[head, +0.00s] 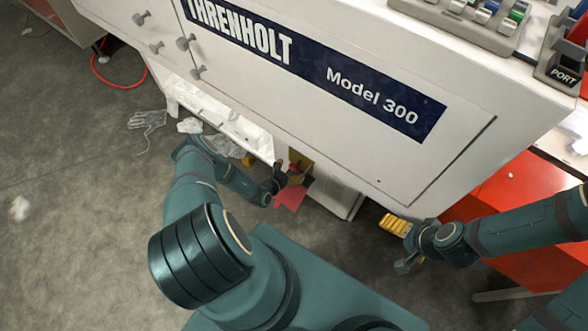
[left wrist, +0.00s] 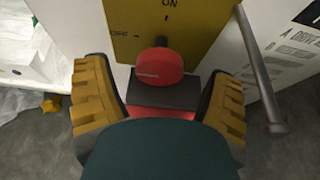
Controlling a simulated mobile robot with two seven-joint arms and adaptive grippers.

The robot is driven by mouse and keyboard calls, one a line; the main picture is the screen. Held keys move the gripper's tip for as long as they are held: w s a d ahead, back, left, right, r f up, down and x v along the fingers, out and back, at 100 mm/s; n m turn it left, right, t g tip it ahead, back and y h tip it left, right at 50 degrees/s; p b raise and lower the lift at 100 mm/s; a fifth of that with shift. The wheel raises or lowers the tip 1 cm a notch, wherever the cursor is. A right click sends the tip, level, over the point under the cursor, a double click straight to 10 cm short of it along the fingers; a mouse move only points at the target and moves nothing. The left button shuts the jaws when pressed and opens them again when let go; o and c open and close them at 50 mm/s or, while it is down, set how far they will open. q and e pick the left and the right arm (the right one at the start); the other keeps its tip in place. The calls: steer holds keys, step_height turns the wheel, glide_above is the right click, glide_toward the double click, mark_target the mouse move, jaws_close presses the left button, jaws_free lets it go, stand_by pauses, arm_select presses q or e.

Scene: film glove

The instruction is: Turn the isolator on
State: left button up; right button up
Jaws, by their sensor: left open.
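The isolator's yellow plate (left wrist: 190,22) carries the words ON at the top and OFF at the left. A red handle (left wrist: 160,68) with a dark stem stands in front of it; I cannot tell which mark it points to. A dark block with a red part shows just below the handle. My left gripper (left wrist: 160,75) is open, its yellow-padded fingers on either side of the handle, with gaps showing. In the head view the left gripper (head: 283,180) is at the yellow plate (head: 300,160), under the machine's white housing, and partly hides the isolator. My right gripper (head: 400,240) hangs below the housing, away from the isolator.
The white housing (head: 330,130) overhangs the isolator. A grey rod (left wrist: 262,75) stands close to the right finger in the left wrist view. A red cabinet (head: 510,200) is at right.

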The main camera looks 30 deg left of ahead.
arm_select(q)
steer(key=shift+x, duration=1.15)
steer(key=c, duration=1.2)
